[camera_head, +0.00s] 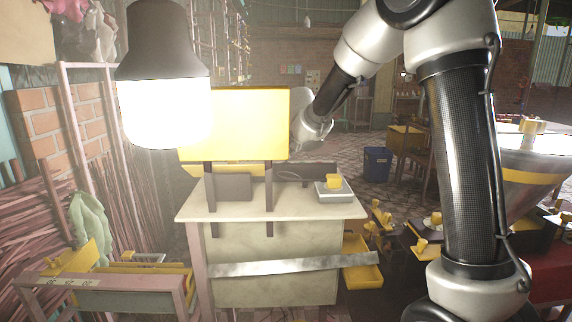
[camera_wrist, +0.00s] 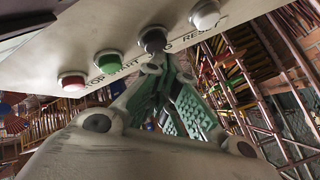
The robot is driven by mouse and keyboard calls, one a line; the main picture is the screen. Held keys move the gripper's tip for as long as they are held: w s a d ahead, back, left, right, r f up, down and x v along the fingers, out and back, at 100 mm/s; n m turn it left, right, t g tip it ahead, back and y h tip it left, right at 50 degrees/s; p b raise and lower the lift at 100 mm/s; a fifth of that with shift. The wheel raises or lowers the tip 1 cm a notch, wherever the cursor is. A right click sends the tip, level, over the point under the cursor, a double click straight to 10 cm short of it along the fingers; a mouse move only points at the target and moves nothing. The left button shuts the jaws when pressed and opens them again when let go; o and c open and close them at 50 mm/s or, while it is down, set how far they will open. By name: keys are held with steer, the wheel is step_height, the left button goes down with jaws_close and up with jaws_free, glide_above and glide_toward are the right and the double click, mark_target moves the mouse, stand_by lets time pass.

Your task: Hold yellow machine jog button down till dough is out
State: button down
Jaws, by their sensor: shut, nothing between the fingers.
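In the wrist view a pale control panel (camera_wrist: 120,28) carries a row of buttons: red (camera_wrist: 72,82), green (camera_wrist: 109,61), black (camera_wrist: 152,39) and white (camera_wrist: 205,14). Lettering runs beside them, partly covered. My gripper (camera_wrist: 158,62) is shut and empty, its tips at the black button. I cannot tell whether they touch it or whether it is pressed in. In the head view a bright yellow box-shaped body (camera_head: 248,122) stands above a pale worktable (camera_head: 275,210). My arm reaches behind its right side, which hides my gripper and the buttons there. No dough is discernible.
A hanging lamp (camera_head: 165,105) covers the left part of the yellow body. A scale with a yellow block (camera_head: 333,182) sits on the table's right. A yellow tray (camera_head: 362,265) is beside the table. A blue bin (camera_head: 377,163) stands on the floor behind. Bundled sticks (camera_head: 35,225) fill the left.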

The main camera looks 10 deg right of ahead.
steer(key=shift+f, duration=0.5)
stand_by(2.8)
stand_by(0.5)
steer(key=shift+r, duration=0.95)
steer(key=shift+r, duration=2.5)
